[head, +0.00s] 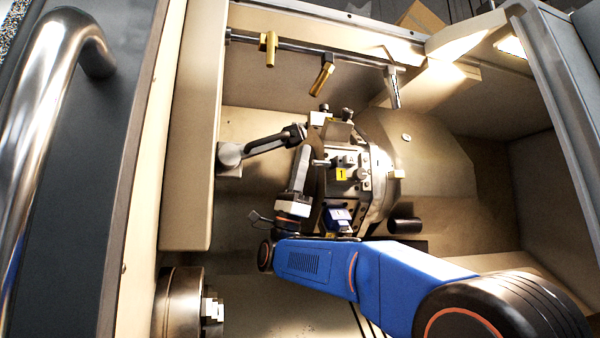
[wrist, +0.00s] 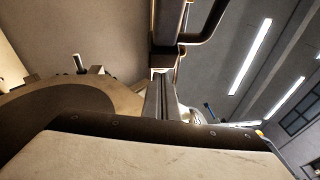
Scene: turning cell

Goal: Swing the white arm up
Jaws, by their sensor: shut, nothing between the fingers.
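In the wrist view, a pale broad surface fills the bottom, and I cannot tell clearly what the upright bar (wrist: 163,100) is.
The tool turret (head: 378,175) stands just right of my gripper, with tool blocks sticking out. A pipe with brass nozzles (head: 268,48) crosses above. The chuck (head: 180,303) is at lower left. The door with its metal handle (head: 40,120) is at far left. Open space lies at right.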

